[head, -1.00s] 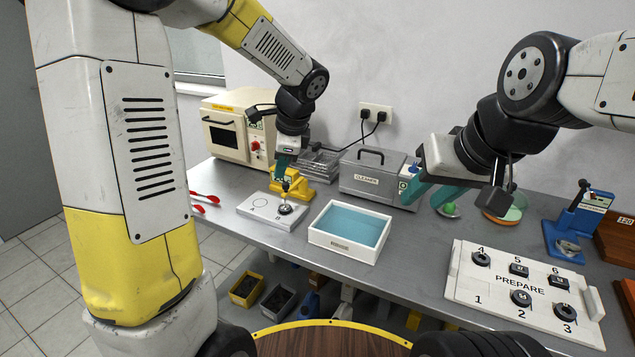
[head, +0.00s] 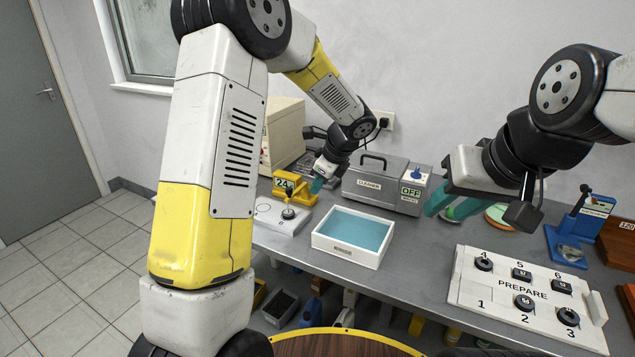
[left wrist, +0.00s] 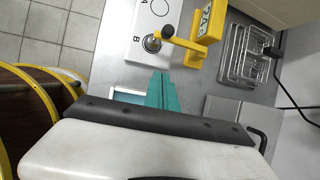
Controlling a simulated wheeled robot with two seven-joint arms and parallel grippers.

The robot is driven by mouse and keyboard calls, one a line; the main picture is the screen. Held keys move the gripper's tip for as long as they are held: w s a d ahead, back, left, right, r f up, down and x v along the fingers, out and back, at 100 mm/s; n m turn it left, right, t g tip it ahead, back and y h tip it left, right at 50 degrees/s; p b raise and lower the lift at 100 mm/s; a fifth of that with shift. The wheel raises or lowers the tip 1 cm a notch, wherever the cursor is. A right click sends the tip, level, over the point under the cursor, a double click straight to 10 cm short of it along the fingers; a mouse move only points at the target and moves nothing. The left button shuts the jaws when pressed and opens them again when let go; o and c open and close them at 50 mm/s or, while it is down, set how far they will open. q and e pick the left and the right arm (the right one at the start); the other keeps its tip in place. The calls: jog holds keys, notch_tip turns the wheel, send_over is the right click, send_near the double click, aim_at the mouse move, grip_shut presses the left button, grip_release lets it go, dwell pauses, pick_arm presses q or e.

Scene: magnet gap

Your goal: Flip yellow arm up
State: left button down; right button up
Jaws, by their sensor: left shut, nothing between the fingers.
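The yellow device (head: 297,190) with a small number display stands on the bench behind a white plate (head: 268,207). In the left wrist view its yellow arm (left wrist: 183,44) reaches out over the plate to a dark knob (left wrist: 168,31), above a round metal piece (left wrist: 152,43) at mark B. The arm looks lowered, lying across the plate. My left gripper (head: 317,186) is shut and empty, just right of the yellow device and apart from it. Its teal fingers (left wrist: 163,80) also show in the left wrist view. My right gripper (head: 450,205) looks open and empty over the bench at right.
A white tray of blue liquid (head: 318,240) stands in front of my left gripper. A white PREPARE board (head: 470,290) lies at right.

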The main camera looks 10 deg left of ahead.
aim_at(296, 194)
pick_arm(q)
jog(key=x, duration=0.9)
jog(key=shift+s, duration=0.1)
jog(key=shift+w+a+r, duration=0.2)
jog(key=shift+a+r, duration=0.75)
jog(key=shift+r, duration=0.2)
jog(key=shift+w+a+r, duration=0.1)
jog(key=shift+a+r, duration=0.25)
jog(key=shift+r, duration=0.1)
